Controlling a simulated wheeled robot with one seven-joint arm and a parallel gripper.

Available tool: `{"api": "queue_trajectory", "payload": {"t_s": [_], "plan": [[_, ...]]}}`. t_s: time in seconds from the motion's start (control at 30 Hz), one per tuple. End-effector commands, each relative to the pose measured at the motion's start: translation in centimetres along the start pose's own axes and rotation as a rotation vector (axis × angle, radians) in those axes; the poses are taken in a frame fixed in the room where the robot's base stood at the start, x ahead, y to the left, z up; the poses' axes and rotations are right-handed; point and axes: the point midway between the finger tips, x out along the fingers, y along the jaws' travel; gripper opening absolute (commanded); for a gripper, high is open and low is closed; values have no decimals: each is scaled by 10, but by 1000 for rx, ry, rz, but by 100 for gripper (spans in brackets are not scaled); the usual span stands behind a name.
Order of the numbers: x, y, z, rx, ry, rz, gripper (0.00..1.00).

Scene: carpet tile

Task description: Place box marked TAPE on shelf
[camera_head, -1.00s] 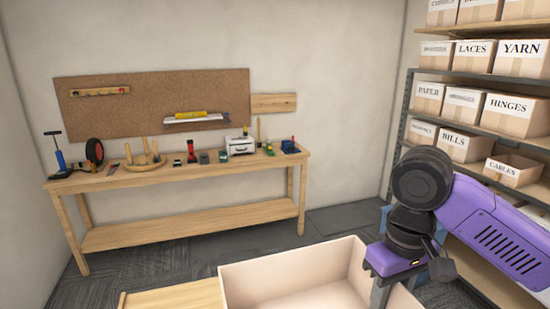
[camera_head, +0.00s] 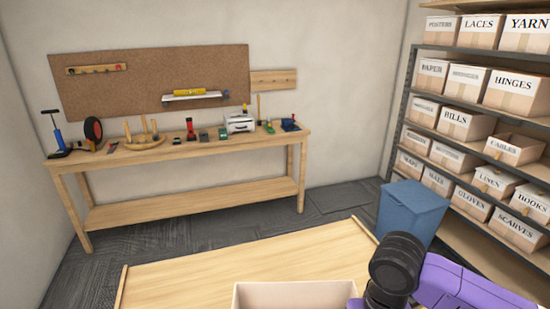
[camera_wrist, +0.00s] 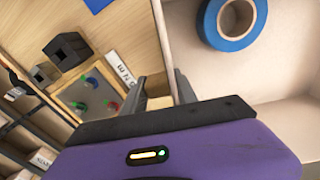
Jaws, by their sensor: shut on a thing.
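An open tan box (camera_head: 290,293) shows at the bottom edge of the head view, near my arm. In the wrist view its pale inside (camera_wrist: 285,75) fills the right side, with a blue tape roll (camera_wrist: 232,20) in it. No TAPE marking is readable on it. My gripper (camera_wrist: 160,92) is shut on the box's wall, one finger on each side. The fingertips are hidden in the head view. The grey metal shelf (camera_head: 400,105) stands at the right, with rows of labelled boxes.
A wooden tabletop (camera_head: 210,265) lies in front of me; dark blocks (camera_wrist: 67,50) and a board with coloured knobs (camera_wrist: 92,92) show in the wrist view. A blue bin (camera_head: 411,208) stands before the shelf. A workbench (camera_head: 190,155) with tools lines the back wall.

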Motion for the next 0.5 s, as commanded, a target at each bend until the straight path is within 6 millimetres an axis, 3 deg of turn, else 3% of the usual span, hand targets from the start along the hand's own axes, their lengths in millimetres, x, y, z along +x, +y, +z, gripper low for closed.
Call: {"api": "queue_trajectory", "payload": {"t_s": [0.1,0.23,0.37,0.5], "plan": [[26,4,17,5,0,-4,0],[33,8,24,15,2,-1,0],[19,10,24,20,3,-2,0],[-11,9,24,18,4,-3,0]]}}
